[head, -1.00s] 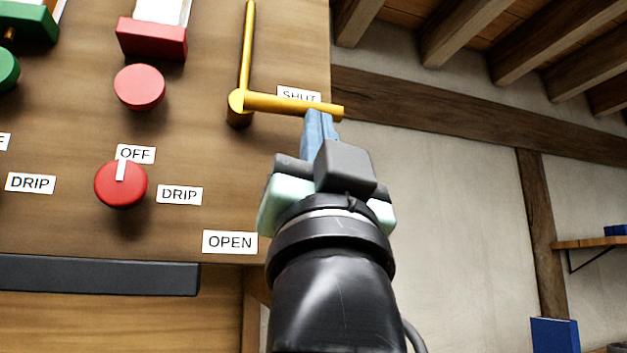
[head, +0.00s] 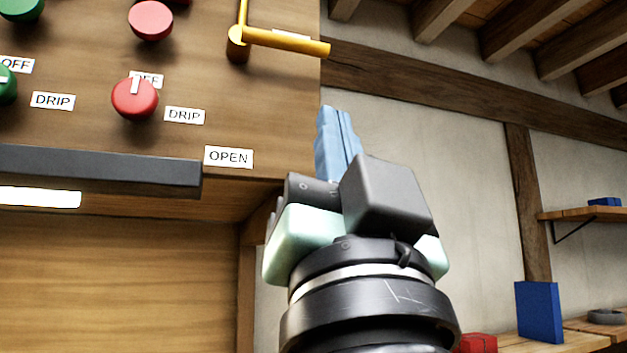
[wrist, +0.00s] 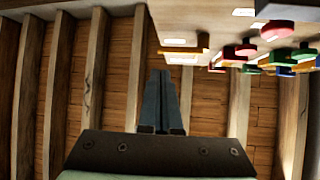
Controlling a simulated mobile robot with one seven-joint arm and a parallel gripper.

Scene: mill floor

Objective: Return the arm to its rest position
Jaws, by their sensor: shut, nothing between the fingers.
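My gripper (head: 327,112) points up in the head view, its blue fingers shut together with nothing between them. It is just right of the wooden panel's edge, below the yellow lever (head: 287,42) and apart from it. The lever's handle points right, near the top of the panel. In the wrist view the shut fingers (wrist: 160,75) point toward the ceiling beams, and the yellow lever (wrist: 184,51) shows above and to the right of their tips.
The panel carries a red knob (head: 135,98), an upper red knob (head: 151,20), and an OPEN label (head: 228,157). A dark ledge (head: 100,170) runs below. At right are a blue block (head: 539,311) and a wall shelf (head: 585,214). The space before the plaster wall looks clear.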

